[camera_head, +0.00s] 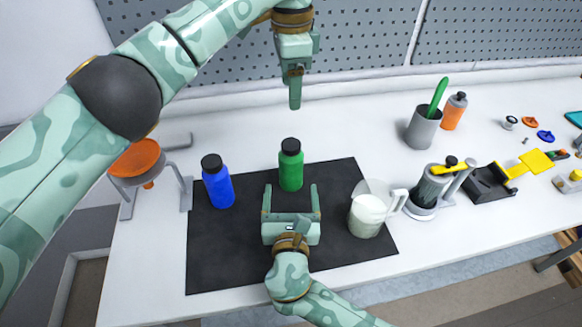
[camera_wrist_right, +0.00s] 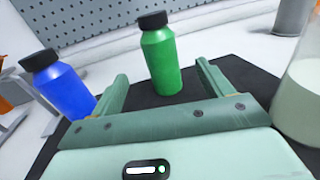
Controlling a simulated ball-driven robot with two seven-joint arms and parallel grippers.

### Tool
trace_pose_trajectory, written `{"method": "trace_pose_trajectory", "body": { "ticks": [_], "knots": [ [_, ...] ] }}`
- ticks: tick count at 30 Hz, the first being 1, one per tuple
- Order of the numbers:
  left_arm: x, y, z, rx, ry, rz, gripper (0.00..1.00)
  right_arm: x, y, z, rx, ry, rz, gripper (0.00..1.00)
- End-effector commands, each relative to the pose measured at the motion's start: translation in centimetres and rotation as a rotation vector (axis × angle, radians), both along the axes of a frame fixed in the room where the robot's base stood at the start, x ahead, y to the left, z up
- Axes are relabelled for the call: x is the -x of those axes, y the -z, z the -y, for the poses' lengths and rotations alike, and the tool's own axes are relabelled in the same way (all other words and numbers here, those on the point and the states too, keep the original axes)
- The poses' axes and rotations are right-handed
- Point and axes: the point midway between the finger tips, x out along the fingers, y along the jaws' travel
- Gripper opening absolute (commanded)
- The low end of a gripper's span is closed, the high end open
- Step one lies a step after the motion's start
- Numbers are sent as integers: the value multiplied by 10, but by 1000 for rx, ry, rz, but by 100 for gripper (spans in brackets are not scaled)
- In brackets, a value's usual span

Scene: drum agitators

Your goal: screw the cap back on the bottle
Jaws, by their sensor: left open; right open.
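A green bottle (camera_head: 291,172) with a black cap (camera_head: 290,146) on its top stands upright on the black mat (camera_head: 240,275). A blue bottle (camera_head: 218,188), also with a black cap (camera_head: 211,162) on, stands to its left. My right gripper (camera_head: 291,188) is open and empty, with its fingers pointing at the green bottle from the near side. In the right wrist view the green bottle (camera_wrist_right: 160,60) stands just beyond and between the fingertips, apparently untouched. My left gripper (camera_head: 295,104) hangs above the back of the table, behind the green bottle, holding nothing visible.
A pitcher of pale liquid (camera_head: 366,215) stands right of my right gripper. An orange funnel on a stand (camera_head: 136,158) is at the left. A grey cup (camera_head: 423,128), an orange bottle (camera_head: 454,112) and a grey press-like device (camera_head: 432,186) stand right. Pegboard is behind.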

Motion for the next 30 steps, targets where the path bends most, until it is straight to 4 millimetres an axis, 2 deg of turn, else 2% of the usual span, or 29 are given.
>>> {"method": "trace_pose_trajectory", "body": {
  "ticks": [3,9,15,28,30],
  "knots": [
    [0,-4,0,0,0,1,66,25,0,0,-1,0,-2,79],
    [0,-5,0,0,0,2,66,50,0,0,1,1,0,79],
    [0,-6,0,0,0,2,66,56,0,0,1,1,0,79],
    [1,-6,0,0,0,2,66,56,0,0,1,0,0,79],
    [1,-11,0,0,0,4,66,56,-5,0,1,0,2,79]
  ]
}}
